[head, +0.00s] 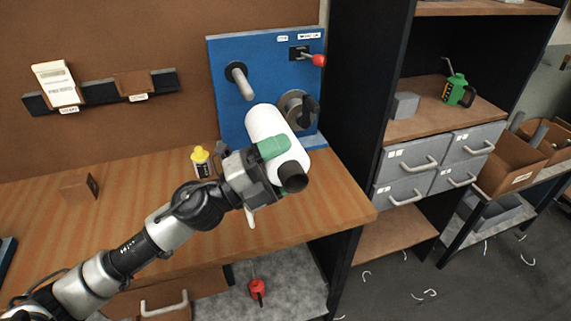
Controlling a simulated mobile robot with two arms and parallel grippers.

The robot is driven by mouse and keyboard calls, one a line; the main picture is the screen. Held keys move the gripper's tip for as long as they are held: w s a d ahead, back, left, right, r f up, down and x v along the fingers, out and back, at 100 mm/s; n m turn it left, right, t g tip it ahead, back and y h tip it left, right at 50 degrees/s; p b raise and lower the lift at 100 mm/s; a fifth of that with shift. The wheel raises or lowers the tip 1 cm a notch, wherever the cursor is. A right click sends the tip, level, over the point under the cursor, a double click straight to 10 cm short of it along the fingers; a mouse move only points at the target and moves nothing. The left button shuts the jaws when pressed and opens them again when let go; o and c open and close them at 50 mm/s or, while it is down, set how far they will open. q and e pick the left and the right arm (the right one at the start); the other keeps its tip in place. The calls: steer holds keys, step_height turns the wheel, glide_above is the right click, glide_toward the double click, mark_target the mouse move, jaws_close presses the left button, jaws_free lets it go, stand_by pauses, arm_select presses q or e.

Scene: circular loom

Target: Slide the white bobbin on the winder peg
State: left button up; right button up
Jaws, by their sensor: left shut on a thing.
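The white bobbin (267,122) is held above the front right part of the bench, tilted, with a dark end facing me. My left gripper (275,148) is shut on it, with a green fingertip across its side. The blue winder panel (225,60) stands upright at the back of the bench. A grey peg (241,83) sticks out of it at the upper left, bare and apart from the bobbin. A second round metal fitting (296,108) with a black part sits lower right on the panel, just behind the bobbin. My right gripper is not in view.
A red-knobbed lever (318,60) juts from the panel's upper right. A yellow-capped bottle (201,162) and a small brown box (79,187) stand on the bench (130,225). A shelf with grey drawers (405,191) is to the right. The bench middle is mostly clear.

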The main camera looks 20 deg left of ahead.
arm_select(q)
steer(key=shift+w+a+f+b, duration=0.1)
steer(key=shift+w+a+b, duration=0.65)
steer(key=shift+w, duration=0.4)
steer(key=shift+w+a+b, duration=0.6)
steer(key=shift+w+a, duration=0.25)
steer(key=shift+w, duration=0.25)
steer(key=shift+r, duration=0.2)
steer(key=shift+s+p, duration=0.1)
steer(key=shift+p, duration=0.25)
steer(key=shift+w+a+f, duration=0.1)
steer(key=shift+w+a, duration=0.15)
steer(key=shift+w, duration=0.15)
steer(key=shift+w+a+b, duration=0.3)
steer(key=shift+w, duration=0.1)
steer(key=shift+w+a, duration=0.1)
steer(key=shift+w, duration=0.1)
